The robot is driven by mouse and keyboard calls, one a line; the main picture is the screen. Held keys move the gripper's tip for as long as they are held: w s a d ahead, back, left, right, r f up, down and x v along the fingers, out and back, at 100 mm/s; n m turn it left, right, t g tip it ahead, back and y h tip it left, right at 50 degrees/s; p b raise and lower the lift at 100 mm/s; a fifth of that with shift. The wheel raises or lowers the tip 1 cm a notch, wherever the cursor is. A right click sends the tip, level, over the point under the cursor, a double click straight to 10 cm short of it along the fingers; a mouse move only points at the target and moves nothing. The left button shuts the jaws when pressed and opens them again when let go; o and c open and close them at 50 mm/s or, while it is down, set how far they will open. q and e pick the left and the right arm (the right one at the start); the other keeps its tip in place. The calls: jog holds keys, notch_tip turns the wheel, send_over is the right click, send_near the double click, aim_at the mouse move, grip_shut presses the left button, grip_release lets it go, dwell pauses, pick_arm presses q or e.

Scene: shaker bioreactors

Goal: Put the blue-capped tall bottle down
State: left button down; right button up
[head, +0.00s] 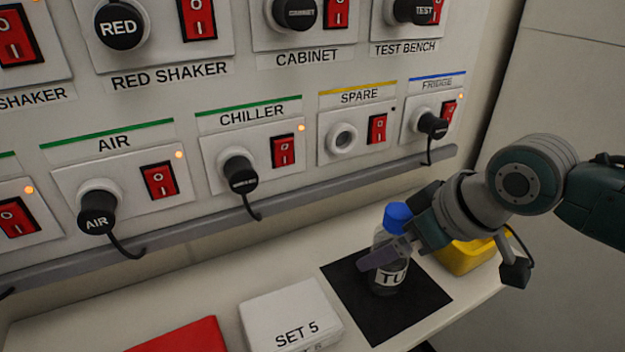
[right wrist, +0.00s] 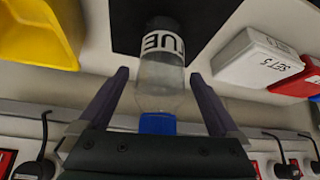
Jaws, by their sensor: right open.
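The tall clear bottle (head: 391,277) with a blue cap (head: 398,214) stands upright on a black square mat (head: 428,303) on the bench. Its white label shows part of a word. My right gripper (head: 384,256) reaches in from the right at the bottle's upper body. In the right wrist view the bottle (right wrist: 160,80) lies between the two fingers of my right gripper (right wrist: 160,77), which are open with a gap on each side. The near finger hides part of the bottle in the head view. My left gripper is not in view.
A yellow bin (head: 466,256) sits right behind the mat, close to my right wrist. A white SET 5 box (head: 290,312) and a red box (head: 185,338) lie to the left. A wall panel with switches, plugs and a grey rail (head: 300,198) rises behind the bench.

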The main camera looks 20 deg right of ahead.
jog(key=shift+s+r, duration=0.1)
jog(key=shift+r, duration=0.35)
jog(key=p+v, duration=0.4)
jog(key=v, duration=0.7)
jog(key=s+a+g, duration=0.1)
jog(key=s+a, duration=0.3)
jog(key=s, duration=0.3)
jog(key=s+a+f+m+g+h, duration=0.1)
jog(key=s+a, duration=0.2)
jog(key=s, duration=0.5)
jog(key=shift+a+g+h, duration=0.3)
jog(key=shift+a+g, duration=0.05)
jog(key=shift+g, duration=0.05)
